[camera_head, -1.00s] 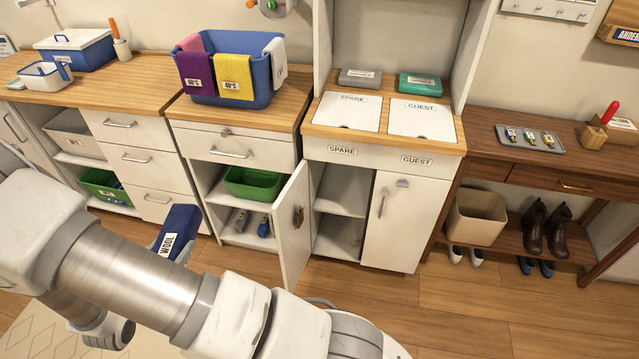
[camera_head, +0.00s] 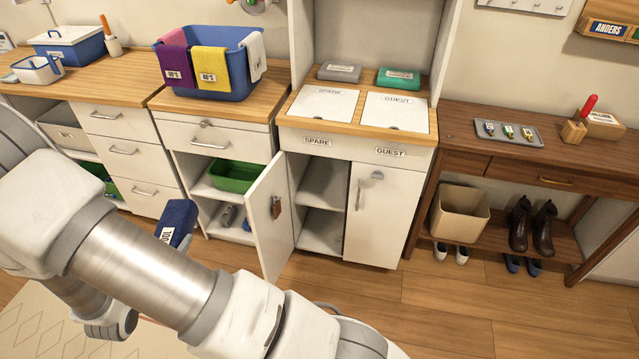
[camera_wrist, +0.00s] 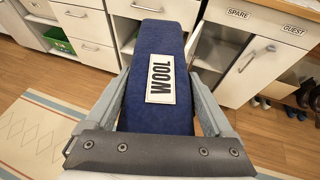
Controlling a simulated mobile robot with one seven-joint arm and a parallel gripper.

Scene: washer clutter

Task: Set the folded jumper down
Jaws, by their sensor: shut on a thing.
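The folded jumper is a dark blue bundle with a white WOOL label. In the wrist view the jumper (camera_wrist: 150,110) lies between the two fingers of my gripper (camera_wrist: 160,105), which is shut on it. In the head view the jumper (camera_head: 180,217) shows past my arm at the lower left, held in the air in front of the cabinets.
A cabinet door (camera_head: 270,215) stands open beside shelves with a green bin (camera_head: 236,176). A blue basket (camera_head: 255,80) with hanging cloths stands on the counter. A beige bin (camera_head: 460,213) and shoes (camera_head: 530,228) sit under the dark table (camera_head: 480,120). Floor (camera_head: 450,310) is clear.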

